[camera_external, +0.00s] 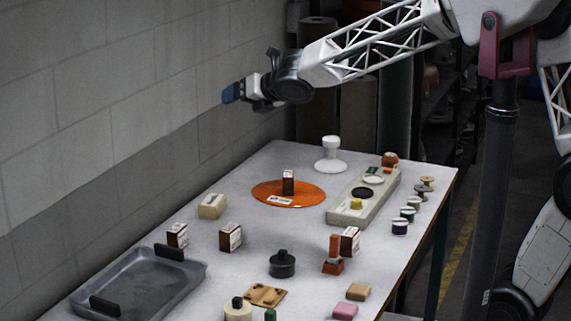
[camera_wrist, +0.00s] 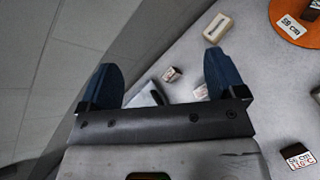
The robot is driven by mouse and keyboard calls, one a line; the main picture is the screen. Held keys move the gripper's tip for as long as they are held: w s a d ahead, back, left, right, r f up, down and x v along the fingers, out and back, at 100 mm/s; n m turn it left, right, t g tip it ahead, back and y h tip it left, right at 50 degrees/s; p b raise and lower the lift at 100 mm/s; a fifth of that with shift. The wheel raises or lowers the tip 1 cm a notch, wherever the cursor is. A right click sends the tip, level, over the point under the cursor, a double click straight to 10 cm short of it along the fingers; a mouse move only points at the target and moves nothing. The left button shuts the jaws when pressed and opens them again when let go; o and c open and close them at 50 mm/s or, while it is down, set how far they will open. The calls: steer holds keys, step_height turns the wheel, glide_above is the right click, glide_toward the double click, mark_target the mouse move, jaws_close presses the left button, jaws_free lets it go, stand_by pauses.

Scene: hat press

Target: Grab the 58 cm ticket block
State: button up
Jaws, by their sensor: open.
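Several dark-brown ticket blocks with white labels stand on the table: one at left (camera_external: 177,235), one right of it (camera_external: 230,237), one at right (camera_external: 349,241), and one on the orange disc (camera_external: 288,183). In the wrist view, the lower-right block (camera_wrist: 299,156) has a label that seems to read 56 or 58 cm; I cannot tell which.
The orange disc (camera_external: 262,193) carries a white label that looks like 58 or 59 cm. A grey tray (camera_external: 140,285) lies front left. A cream block (camera_external: 212,206), black knobbed pot (camera_external: 282,265), red-orange stamp (camera_external: 334,255) and long beige board (camera_external: 345,213) stand around. The wall borders the left.

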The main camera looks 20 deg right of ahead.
steer(key=a+f+n+g+y, duration=0.1)
steer(key=a+f+n+y, duration=0.15)
steer(key=a+n, duration=0.65)
steer(key=y, duration=0.2)
glide_toward(179, 228)
steer(key=x, duration=0.4)
steer(key=shift+w+a+f, duration=0.1)
steer(key=shift+a+f, duration=0.1)
steer(key=shift+a, duration=0.1)
steer(key=shift+a+g+h, duration=0.1)
steer(key=shift+g+h, duration=0.15)
steer(key=shift+g, duration=0.05)
steer(key=shift+x, duration=1.25)
steer(key=shift+w, duration=0.1)
steer(key=shift+x, duration=2.5)
steer(key=shift+w+r, duration=0.1)
steer(key=shift+r, duration=0.1)
steer(key=shift+c, duration=0.4)
